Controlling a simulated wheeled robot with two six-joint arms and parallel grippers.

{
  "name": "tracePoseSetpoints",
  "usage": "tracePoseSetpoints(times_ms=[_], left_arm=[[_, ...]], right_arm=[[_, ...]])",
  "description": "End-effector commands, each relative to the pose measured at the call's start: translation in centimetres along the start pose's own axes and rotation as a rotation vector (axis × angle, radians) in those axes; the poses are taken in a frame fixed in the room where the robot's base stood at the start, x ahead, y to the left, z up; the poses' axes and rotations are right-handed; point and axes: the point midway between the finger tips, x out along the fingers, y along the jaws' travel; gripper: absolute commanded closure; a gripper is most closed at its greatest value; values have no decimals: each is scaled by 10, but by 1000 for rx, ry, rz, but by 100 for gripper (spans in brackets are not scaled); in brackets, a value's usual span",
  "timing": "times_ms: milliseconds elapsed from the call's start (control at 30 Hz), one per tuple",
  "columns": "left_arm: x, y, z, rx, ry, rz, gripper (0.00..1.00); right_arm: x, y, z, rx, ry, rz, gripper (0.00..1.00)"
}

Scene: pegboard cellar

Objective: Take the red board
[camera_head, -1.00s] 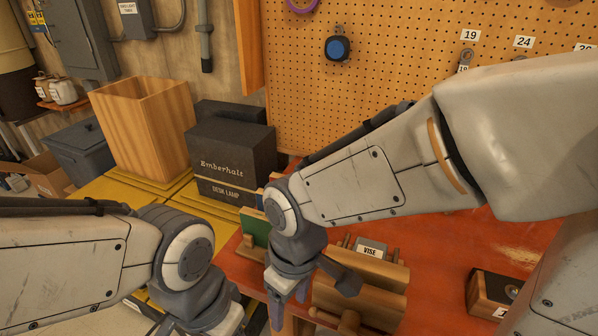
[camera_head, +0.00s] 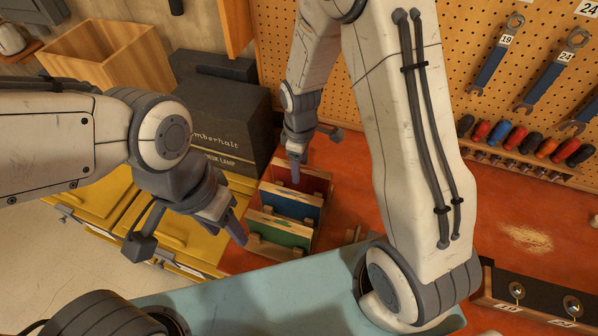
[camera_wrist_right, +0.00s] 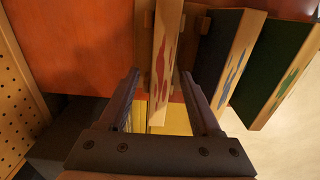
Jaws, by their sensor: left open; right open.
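The red board (camera_head: 314,181) stands upright in a wooden rack at the far end of a row, with the blue board (camera_head: 292,206) and the green board (camera_head: 282,234) nearer. My right gripper (camera_head: 294,172) is open at the red board's upper edge. In the right wrist view the red-marked edge of the red board (camera_wrist_right: 161,50) lies between the spread fingers of the right gripper (camera_wrist_right: 160,76); contact cannot be told. The blue board (camera_wrist_right: 222,60) and green board (camera_wrist_right: 275,70) are to its right. My left gripper (camera_head: 238,232) is open and empty, left of the green board.
A black desk lamp box (camera_head: 220,120) stands just left of the rack. The orange bench (camera_head: 345,185) has free room right of the rack. A pegboard (camera_head: 385,110) with wrenches and screwdrivers is behind. A wooden bin (camera_head: 105,60) stands at back left.

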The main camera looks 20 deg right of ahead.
Motion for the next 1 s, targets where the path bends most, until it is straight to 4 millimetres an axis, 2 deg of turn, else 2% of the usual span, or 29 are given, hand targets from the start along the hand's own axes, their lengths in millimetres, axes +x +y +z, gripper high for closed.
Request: tracePoseSetpoints(times_ms=[267, 467, 600, 933, 1000], left_arm=[[-9, 1, -1, 1, 0, 0, 50], [-25, 2, -2, 4, 0, 0, 50], [-27, 2, -2, 5, 0, 0, 50], [-27, 2, -2, 5, 0, 0, 50], [-27, 2, -2, 5, 0, 0, 50]], right_arm=[[18, -1, 2, 2, -3, -3, 35], [42, -2, 4, 1, -4, -5, 35], [58, -1, 2, -1, -2, -2, 35], [65, -1, 1, -1, 1, 0, 35], [65, -1, 1, -1, 1, 0, 62]])
